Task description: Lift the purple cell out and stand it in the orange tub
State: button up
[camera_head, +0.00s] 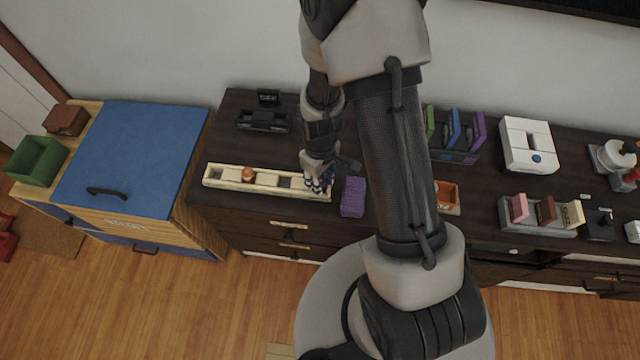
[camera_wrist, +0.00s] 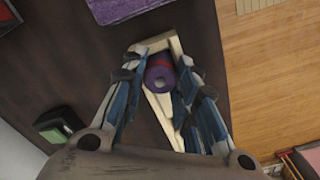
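The purple cell (camera_wrist: 158,82) is a round piece with a hole in its top and a red part at its far side. It is at the end of the cream rack (camera_head: 212,180), which also shows in the wrist view (camera_wrist: 152,104). My gripper (camera_wrist: 163,72) has one finger close on either side of the cell; whether they touch it is unclear. In the head view my gripper (camera_head: 320,183) is at the rack's right end and hides the cell. The orange tub (camera_head: 447,197) stands to the right, partly behind my arm.
A purple block (camera_head: 352,197) lies just right of the rack, between it and the tub. An orange piece (camera_head: 248,174) sits in the rack's left part. A black device (camera_head: 263,120) stands behind the rack. My arm hides part of the dark tabletop.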

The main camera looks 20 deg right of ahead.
grip_shut()
jog(key=shift+r, duration=0.1)
notch_tip(320, 180, up, 20)
jog(key=p, duration=0.7)
jog(key=w+m, duration=0.2)
jog(key=m, duration=0.1)
jog(key=w+m, duration=0.2)
jog(key=shift+w+r+m, duration=0.15)
jog(key=shift+w+m, duration=0.15)
jog(key=shift+m, duration=0.1)
jog(key=shift+d, duration=0.1)
